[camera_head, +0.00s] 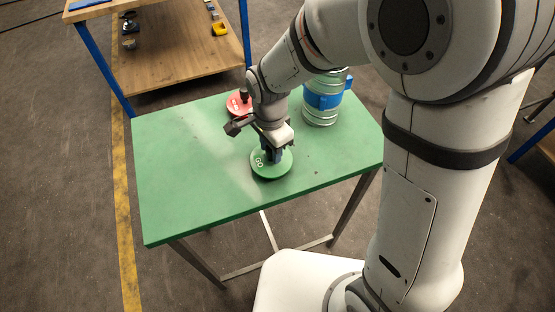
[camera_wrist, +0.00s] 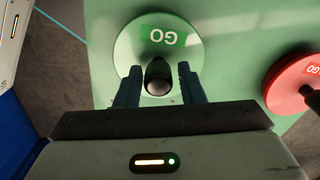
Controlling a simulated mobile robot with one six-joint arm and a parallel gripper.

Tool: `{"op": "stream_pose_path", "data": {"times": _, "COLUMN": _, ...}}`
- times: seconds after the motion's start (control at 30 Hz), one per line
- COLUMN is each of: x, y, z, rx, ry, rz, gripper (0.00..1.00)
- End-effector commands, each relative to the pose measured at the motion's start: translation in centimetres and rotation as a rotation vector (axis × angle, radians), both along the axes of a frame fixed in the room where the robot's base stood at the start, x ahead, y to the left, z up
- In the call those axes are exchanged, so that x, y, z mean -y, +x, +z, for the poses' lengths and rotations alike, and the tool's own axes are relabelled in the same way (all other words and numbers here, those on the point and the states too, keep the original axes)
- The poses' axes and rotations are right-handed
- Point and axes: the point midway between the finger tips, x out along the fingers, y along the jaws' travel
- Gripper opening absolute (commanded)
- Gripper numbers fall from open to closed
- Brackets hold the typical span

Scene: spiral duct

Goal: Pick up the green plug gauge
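The green plug gauge (camera_head: 266,168) is a round green disc marked "GO" with a dark upright handle, standing on the green table (camera_head: 190,190) near its front edge. In the wrist view its disc (camera_wrist: 190,42) lies beyond my fingers. Its dark knob (camera_wrist: 158,78) stands between the two blue fingers of my gripper (camera_wrist: 157,80), with a visible gap on the right and a narrower one on the left. My gripper (camera_head: 271,154) is directly over the gauge in the head view. The fingers hide most of the handle there.
A red gauge (camera_head: 236,106) with a dark handle sits behind on the table; it also shows at the right in the wrist view (camera_wrist: 288,82). The table's left side is clear. A wooden shelf unit (camera_head: 170,60) stands behind.

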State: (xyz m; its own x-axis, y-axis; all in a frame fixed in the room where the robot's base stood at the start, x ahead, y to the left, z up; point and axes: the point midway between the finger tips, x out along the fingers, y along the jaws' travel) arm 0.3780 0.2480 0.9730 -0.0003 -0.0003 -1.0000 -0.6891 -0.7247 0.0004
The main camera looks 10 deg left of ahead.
Motion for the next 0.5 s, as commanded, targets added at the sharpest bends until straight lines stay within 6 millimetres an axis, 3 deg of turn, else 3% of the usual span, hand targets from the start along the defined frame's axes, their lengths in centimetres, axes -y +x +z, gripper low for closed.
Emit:
{"op": "stream_pose_path", "data": {"times": 0.4, "x": -0.04, "y": -0.02, "z": 0.03, "rx": 0.001, "ry": 0.001, "rz": 0.001, "gripper": 0.01}}
{"op": "stream_pose_path", "data": {"times": 0.5, "x": -0.06, "y": -0.02, "z": 0.03, "rx": 0.001, "ry": 0.001, "rz": 0.001, "gripper": 0.00}}
